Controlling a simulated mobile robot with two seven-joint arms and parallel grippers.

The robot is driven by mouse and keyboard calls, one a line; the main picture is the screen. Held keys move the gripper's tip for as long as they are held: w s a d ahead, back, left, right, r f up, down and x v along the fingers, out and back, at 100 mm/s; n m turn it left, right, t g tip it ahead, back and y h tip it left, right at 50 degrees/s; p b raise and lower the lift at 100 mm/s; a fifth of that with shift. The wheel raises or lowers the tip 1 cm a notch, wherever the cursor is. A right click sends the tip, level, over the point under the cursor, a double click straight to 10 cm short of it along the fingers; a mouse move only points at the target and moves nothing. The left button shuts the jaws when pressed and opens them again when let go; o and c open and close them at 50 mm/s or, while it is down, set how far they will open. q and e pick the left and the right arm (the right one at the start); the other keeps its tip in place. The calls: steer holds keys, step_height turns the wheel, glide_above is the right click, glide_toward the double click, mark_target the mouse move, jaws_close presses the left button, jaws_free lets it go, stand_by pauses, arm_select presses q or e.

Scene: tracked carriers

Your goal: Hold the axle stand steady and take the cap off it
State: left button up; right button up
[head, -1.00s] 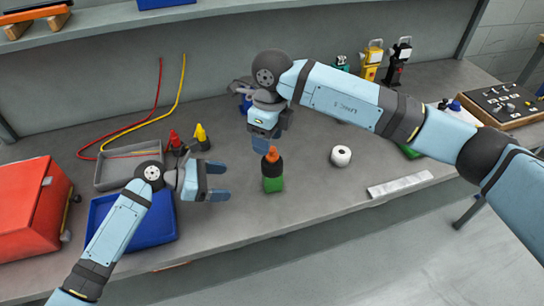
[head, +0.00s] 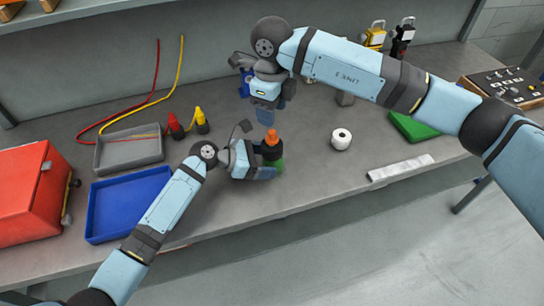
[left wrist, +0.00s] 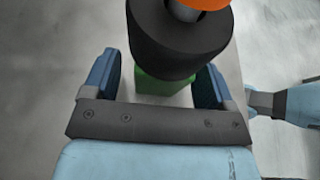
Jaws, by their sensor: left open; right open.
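The axle stand (head: 272,150) stands upright near the middle of the bench, with a green lower part, a dark body and an orange top piece (head: 272,137), which looks like the cap. In the left wrist view, its dark body (left wrist: 180,45) leans over the green part (left wrist: 163,86), between the fingers. My left gripper (head: 262,155) is open, its fingers on either side of the stand with gaps showing. My right gripper (head: 267,117) is open and empty, pointing down just above and behind the orange top. Its far finger is partly hidden.
A white roll (head: 341,139) and a pale flat bar (head: 400,167) lie to the right. A blue tray (head: 92,232), a grey tray (head: 100,158), red and yellow bottles (head: 201,121) and a red box (head: 25,195) are left. The bench's front edge is close.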

mark_target(272, 132)
arm_select(q)
steer(key=shift+w+d+f, duration=0.1)
steer(key=shift+d+f, duration=0.15)
steer(key=shift+d, duration=0.35)
steer(key=c, duration=1.3)
steer(key=shift+c, duration=0.3)
arm_select(e)
steer(key=shift+o, duration=0.9)
steer(key=shift+r, duration=0.1)
steer(key=shift+m, duration=0.4)
step_height(272, 132, down, 8)
steer(key=shift+r, duration=0.1)
